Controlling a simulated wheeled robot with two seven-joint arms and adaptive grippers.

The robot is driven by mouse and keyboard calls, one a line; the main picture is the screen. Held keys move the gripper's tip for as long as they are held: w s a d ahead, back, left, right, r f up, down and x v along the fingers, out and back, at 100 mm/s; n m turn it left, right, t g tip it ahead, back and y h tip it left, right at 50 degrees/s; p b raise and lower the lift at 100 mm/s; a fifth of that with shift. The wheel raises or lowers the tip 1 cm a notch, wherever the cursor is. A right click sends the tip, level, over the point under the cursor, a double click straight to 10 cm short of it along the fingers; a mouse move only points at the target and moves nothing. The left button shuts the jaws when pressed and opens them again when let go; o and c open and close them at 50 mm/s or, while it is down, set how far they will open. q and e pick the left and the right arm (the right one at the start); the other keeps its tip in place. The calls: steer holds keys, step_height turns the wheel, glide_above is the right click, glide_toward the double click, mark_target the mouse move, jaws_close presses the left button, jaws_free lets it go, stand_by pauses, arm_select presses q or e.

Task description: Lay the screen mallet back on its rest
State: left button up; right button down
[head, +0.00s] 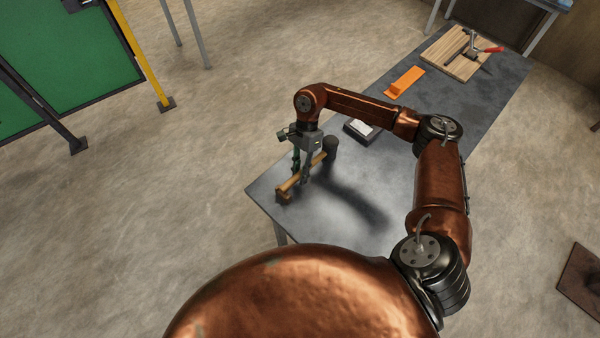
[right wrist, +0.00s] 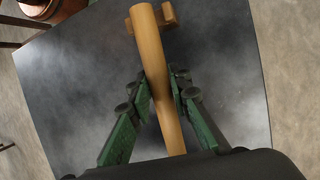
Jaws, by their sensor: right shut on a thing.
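The screen mallet has a pale wooden handle (head: 291,182) and a dark round head (head: 330,145). My right gripper (head: 303,172) is shut on the handle from above, near the table's left end. In the right wrist view the handle (right wrist: 151,45) runs between the green fingers of the gripper (right wrist: 161,88). A small brown wooden rest (head: 284,196) stands at the handle's free end. In the right wrist view the rest (right wrist: 168,16) shows on both sides of the handle. I cannot tell whether the handle touches it. The mallet head is hidden there. My left gripper is out of view.
The dark grey table (head: 345,225) has bare room in front of the mallet. A dark box with a white top (head: 361,131) lies behind the arm. Farther back are an orange piece (head: 404,81) and a wooden board (head: 452,62) with a red-handled clamp (head: 490,50).

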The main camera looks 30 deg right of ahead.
steer(key=shift+f+b, duration=0.45)
steer(key=shift+f, duration=0.1)
steer(key=c, duration=1.7)
jaws_free()
steer(key=p+v, duration=0.1)
steer(key=v, duration=0.7)
steer(key=shift+a, duration=0.1)
